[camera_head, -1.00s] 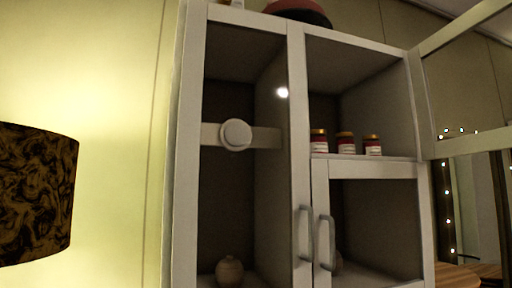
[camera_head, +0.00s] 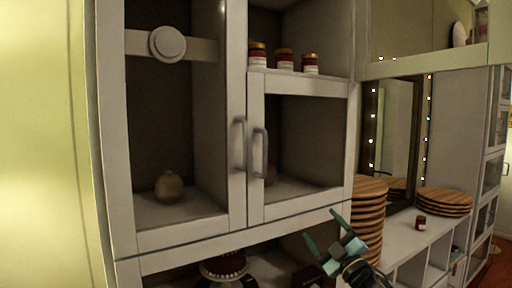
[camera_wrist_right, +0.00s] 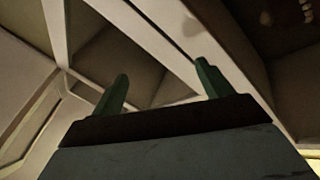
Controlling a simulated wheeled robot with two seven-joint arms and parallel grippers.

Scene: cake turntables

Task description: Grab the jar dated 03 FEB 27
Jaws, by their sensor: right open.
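Three small jars with gold lids and red-and-white labels stand in a row on the upper right shelf of the white cabinet: a left jar (camera_head: 257,55), a middle jar (camera_head: 284,59) and a right jar (camera_head: 310,63). Another small dark red jar (camera_head: 421,222) stands on the white counter at the right. The dates on the labels are too small to read. My right gripper (camera_head: 325,231) is open and empty, low in front of the cabinet and well below the shelf jars. Its green fingers also show in the right wrist view (camera_wrist_right: 163,85). My left gripper is out of view.
The white cabinet has closed lower glass doors with grey handles (camera_head: 260,152). A round pot (camera_head: 169,187) sits behind the left door. Stacked wooden boards (camera_head: 369,205) stand beside my right gripper, and more boards (camera_head: 444,201) lie on the counter (camera_head: 402,238).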

